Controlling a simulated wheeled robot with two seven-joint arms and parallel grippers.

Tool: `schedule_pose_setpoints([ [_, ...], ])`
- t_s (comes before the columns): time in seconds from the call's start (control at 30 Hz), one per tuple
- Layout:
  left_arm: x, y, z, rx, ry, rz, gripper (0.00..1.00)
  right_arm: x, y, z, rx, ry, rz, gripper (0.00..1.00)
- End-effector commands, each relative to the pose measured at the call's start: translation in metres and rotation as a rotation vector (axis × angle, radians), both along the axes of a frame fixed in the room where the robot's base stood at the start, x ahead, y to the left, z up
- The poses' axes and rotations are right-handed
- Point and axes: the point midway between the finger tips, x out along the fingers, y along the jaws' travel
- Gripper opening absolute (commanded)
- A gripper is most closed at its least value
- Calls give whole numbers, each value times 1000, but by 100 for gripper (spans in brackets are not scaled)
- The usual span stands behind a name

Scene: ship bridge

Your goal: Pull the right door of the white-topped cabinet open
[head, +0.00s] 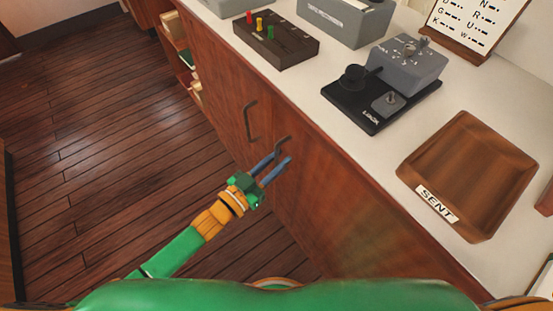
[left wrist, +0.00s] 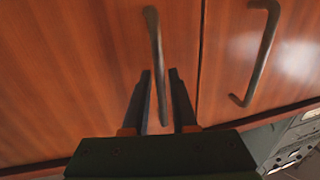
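The white-topped cabinet (head: 320,215) has wooden doors with two dark bar handles. The right door (head: 305,200) looks shut, flush with its neighbour; its handle (head: 284,141) shows just beyond my left gripper (head: 275,165). In the left wrist view, that handle (left wrist: 154,50) runs down between the two dark fingers of my left gripper (left wrist: 161,73), with a gap on each side. The gripper is open, with one finger on each side of the handle. The other door's handle (left wrist: 261,55) is to the right there and also shows in the head view (head: 249,122). My right gripper is out of view.
The white top (head: 310,95) carries a dark box with coloured knobs (head: 270,40), a grey device on a black base (head: 385,85) and a wooden tray marked SENT (head: 470,170). Open shelves (head: 180,50) stand at the far end. The plank floor (head: 90,140) to the left is clear.

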Motion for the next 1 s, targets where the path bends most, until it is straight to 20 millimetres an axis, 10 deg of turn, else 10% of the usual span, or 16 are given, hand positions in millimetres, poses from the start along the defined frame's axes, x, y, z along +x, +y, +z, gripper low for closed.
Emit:
schedule_pose_setpoints([
  [0.17,0,0,0,0,0,0,0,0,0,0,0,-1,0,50],
  [1.0,0,0,-1,1,1,0,0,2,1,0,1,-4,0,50],
])
